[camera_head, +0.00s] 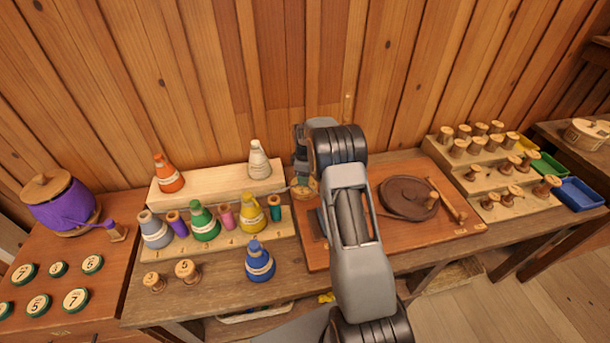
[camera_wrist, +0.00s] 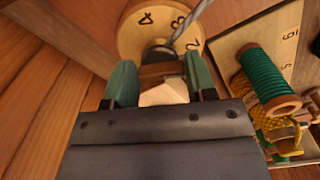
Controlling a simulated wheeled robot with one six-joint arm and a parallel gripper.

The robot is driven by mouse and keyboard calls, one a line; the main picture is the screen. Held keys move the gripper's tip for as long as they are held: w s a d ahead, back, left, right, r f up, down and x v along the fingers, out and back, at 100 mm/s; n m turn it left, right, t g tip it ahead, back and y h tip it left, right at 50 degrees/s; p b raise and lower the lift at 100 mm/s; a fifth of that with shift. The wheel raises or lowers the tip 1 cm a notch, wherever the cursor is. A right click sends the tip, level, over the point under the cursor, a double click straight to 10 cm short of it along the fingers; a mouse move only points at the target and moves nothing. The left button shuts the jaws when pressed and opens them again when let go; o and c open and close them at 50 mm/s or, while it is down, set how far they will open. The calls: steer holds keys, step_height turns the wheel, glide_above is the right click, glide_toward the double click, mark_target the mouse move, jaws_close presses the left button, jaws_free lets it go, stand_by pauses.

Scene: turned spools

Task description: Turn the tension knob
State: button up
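The tension knob's round wooden dial (camera_wrist: 130,40), with painted numbers, fills the top of the wrist view. At its middle is a dark round part, with a brown wooden grip bar (camera_wrist: 160,72) and a pale wooden end below it. My gripper (camera_wrist: 160,80) has its two green-padded fingers on either side of this bar, and both pads appear to touch it. In the head view my gripper (camera_head: 302,172) points down at the dial (camera_head: 303,192) by the left edge of the brown board (camera_head: 315,255). My arm hides much of the board there.
Left of the dial, a numbered rack (camera_head: 190,262) holds cones and spools, with a blue cone (camera_head: 259,262) in front. The green spool (camera_wrist: 265,80) is close beside the dial. A dark disc (camera_head: 408,198) lies right of my arm. A stepped spool rack (camera_head: 490,205) stands farther right.

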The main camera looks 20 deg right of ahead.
steer(key=c, duration=0.4)
steer(key=shift+c, duration=0.2)
steer(key=shift+f+m+b, duration=0.1)
steer(key=shift+m+b, duration=0.7)
steer(key=shift+m, duration=0.2)
steer(key=m+b, duration=0.1)
steer(key=m, duration=0.1)
steer(key=shift+m, duration=0.3)
steer(key=m+b, duration=0.1)
steer(key=m, duration=0.3)
steer(key=shift+a+m+b, duration=0.15)
steer(key=shift+m+b, duration=0.2)
steer(key=shift+m, duration=0.35)
steer(key=o, duration=0.9)
